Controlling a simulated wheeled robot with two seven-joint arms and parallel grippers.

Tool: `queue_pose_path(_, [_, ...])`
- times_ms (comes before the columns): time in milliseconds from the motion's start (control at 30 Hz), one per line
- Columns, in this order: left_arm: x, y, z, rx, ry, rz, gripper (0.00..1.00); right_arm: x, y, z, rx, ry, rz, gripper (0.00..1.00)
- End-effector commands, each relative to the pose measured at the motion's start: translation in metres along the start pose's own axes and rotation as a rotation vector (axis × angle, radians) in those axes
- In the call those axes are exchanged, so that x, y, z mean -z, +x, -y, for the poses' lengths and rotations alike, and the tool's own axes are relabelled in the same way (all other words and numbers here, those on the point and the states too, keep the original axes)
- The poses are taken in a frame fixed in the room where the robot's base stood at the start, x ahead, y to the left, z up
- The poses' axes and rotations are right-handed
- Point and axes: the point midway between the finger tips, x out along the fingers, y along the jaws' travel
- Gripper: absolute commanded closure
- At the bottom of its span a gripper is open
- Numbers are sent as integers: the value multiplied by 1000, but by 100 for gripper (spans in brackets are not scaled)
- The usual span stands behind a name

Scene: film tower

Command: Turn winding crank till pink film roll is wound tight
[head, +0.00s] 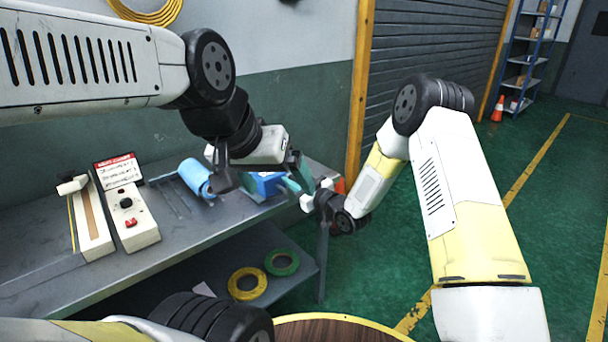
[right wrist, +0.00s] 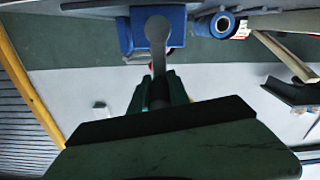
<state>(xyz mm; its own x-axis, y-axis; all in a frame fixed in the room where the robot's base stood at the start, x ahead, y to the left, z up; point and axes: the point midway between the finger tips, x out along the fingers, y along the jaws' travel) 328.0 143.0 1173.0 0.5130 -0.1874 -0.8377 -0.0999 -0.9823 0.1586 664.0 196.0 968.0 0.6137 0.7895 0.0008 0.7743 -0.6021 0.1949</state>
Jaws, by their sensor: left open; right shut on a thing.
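A blue box (head: 268,182) stands on the grey bench, partly hidden by my arms; it also shows in the right wrist view (right wrist: 128,38). A grey crank arm (right wrist: 157,45) runs from the box to my right gripper (right wrist: 160,88). In the head view, my right gripper (head: 298,182) is at the box's right side, shut on the crank's end. My left gripper (head: 256,170) is open above and around the box area; I cannot tell whether it touches anything. A blue roll (head: 194,176) lies left of the box, also in the right wrist view (right wrist: 222,26). I see no pink roll.
Yellow (head: 247,284) and green (head: 282,262) rings lie on the lower shelf. Green floor is free at right.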

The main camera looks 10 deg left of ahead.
Motion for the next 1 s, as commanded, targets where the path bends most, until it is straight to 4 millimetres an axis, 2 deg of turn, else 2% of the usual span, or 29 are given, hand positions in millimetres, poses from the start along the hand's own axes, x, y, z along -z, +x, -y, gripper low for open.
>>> queue_pose_path(667, [0,0,0,0,0,0,10,-3,-2,-9,-11,50,3,100])
queue_pose_path(1000, [0,0,0,0,0,0,10,-10,-2,-25,-15,269,4,100])
